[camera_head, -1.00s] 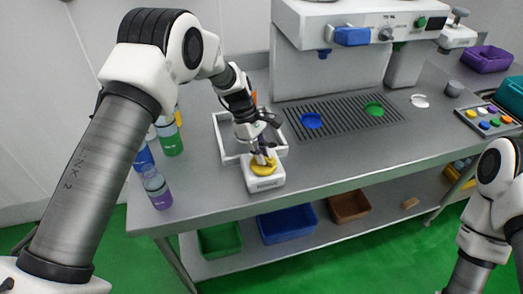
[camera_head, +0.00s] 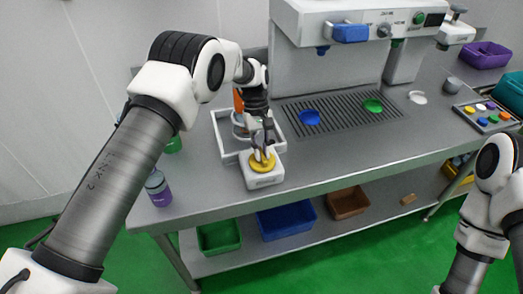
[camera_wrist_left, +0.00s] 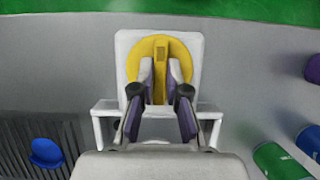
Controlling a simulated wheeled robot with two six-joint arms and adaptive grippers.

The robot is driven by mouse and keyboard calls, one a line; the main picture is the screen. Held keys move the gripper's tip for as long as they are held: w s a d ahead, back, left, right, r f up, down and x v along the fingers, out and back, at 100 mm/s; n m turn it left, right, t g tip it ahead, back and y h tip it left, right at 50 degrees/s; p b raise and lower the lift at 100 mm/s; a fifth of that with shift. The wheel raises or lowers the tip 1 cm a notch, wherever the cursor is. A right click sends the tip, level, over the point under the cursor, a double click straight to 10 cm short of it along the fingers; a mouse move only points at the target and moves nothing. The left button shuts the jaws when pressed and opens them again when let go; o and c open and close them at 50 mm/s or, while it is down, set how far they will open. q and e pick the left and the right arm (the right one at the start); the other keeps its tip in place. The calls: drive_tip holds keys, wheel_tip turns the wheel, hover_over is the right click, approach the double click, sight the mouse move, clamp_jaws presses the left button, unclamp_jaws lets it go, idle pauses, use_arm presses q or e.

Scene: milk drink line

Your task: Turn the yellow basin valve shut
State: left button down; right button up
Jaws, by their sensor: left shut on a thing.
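The yellow basin valve (camera_head: 262,163) is a round knob on a white block (camera_head: 265,180) near the front edge of the counter. My left gripper (camera_head: 262,152) points down over it and is shut on its raised grip. In the left wrist view the yellow valve (camera_wrist_left: 160,55) lies between the fingertips of the left gripper (camera_wrist_left: 160,88), with a finger at each side of its yellow bar. My right gripper is out of view; only part of my right arm shows at the lower right.
A white-rimmed basin (camera_head: 222,143) is just behind the valve. A purple-labelled bottle (camera_head: 158,188) stands at the left counter edge. A drink machine (camera_head: 330,60) with a drip grate (camera_head: 340,112) is at the back. Bins, such as a blue one (camera_head: 286,220), sit on the lower shelf.

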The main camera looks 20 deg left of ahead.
use_arm(q)
drive_tip(key=shift+s+f, duration=0.15)
drive_tip(key=c, duration=1.2)
unclamp_jaws()
drive_tip(key=v, duration=1.2)
drive_tip(key=shift+d, duration=0.15)
